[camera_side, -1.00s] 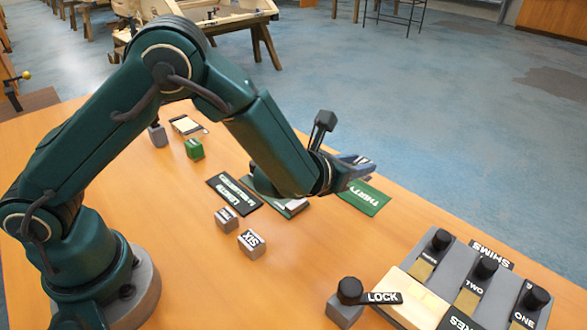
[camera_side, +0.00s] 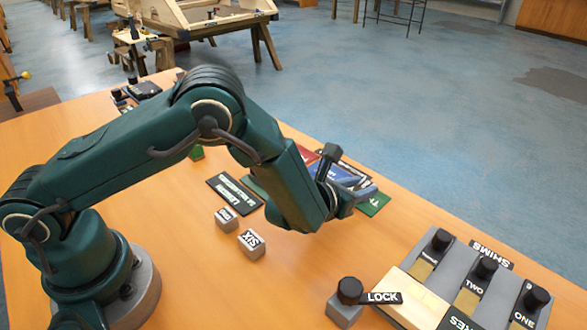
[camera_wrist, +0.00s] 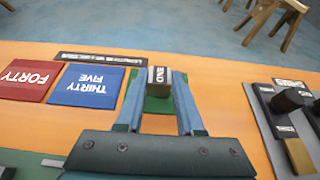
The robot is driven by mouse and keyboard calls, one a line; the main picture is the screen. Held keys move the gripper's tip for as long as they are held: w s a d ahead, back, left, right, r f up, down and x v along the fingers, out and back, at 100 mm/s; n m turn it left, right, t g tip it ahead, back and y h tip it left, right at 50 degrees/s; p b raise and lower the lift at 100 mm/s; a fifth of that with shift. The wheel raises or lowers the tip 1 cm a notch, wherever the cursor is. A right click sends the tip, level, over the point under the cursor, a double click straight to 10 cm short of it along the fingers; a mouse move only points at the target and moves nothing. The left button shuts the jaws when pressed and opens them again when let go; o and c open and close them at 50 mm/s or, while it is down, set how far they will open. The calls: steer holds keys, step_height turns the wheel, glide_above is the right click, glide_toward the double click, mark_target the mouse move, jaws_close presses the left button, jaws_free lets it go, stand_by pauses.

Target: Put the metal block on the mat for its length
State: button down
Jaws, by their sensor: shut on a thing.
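My gripper (camera_wrist: 158,82) is shut on a small grey block (camera_wrist: 159,88) with a black top and a white label that seems to read ONE. In the wrist view the block is between the fingertips, in front of a green mat (camera_wrist: 152,104); I cannot tell whether it touches the mat. In the side view my gripper (camera_side: 352,196) partly covers the green mat (camera_side: 376,204), and the block is hidden. A blue mat marked THIRTY FIVE (camera_wrist: 88,85) and a red mat marked FORTY (camera_wrist: 26,80) lie left of the green mat in the wrist view.
A grey block marked SIX (camera_side: 251,244) and another grey block (camera_side: 227,219) stand on the table left of my gripper. A shim fixture with upright knobs (camera_side: 485,267) and a LOCK lever (camera_side: 382,298) is at the front right.

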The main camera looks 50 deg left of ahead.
steer(key=c, duration=0.5)
jaws_free()
steer(key=shift+c, duration=0.2)
